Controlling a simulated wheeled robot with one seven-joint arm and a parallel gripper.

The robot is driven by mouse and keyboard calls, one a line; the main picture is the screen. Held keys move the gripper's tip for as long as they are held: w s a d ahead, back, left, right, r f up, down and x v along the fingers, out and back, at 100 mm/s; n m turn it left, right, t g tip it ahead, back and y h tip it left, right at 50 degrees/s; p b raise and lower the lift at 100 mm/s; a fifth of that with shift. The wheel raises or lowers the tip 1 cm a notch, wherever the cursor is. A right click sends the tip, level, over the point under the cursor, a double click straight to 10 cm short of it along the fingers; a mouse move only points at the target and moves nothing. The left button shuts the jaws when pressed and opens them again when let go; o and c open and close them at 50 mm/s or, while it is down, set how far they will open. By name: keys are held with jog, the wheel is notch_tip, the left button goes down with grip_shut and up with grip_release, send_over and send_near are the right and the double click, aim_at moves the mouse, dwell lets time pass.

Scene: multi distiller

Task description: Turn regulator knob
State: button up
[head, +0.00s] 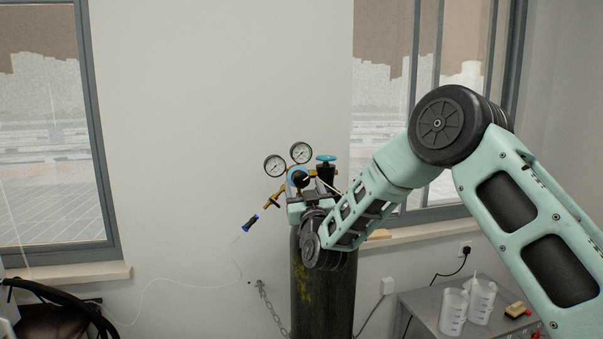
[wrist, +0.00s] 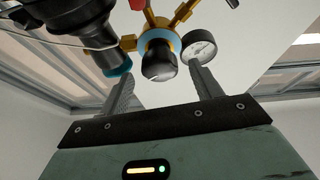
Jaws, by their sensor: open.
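The regulator knob (head: 299,178) is black with a blue ring behind it, on a brass regulator at the top of a dark gas cylinder (head: 325,300). In the wrist view the knob (wrist: 158,62) appears between and beyond the fingertips of my gripper (wrist: 160,72). My gripper is open, with a finger on either side of the knob in the picture. I see no contact, and the depth between them is hard to tell. In the head view my gripper (head: 298,204) is just below the knob, partly hidden by my wrist.
Two round gauges (head: 275,165) (head: 301,152) and a blue valve handwheel (head: 325,157) surround the knob. A hose fitting (head: 251,222) hangs left. In the wrist view a gauge (wrist: 199,50) is close to the right finger. A grey table (head: 420,310) with beakers stands right.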

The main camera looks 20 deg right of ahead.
aim_at(302, 183)
jog(key=shift+p+x, duration=0.45)
jog(key=shift+x, duration=1.1)
jog(key=c, duration=1)
jog(key=shift+o, duration=0.2)
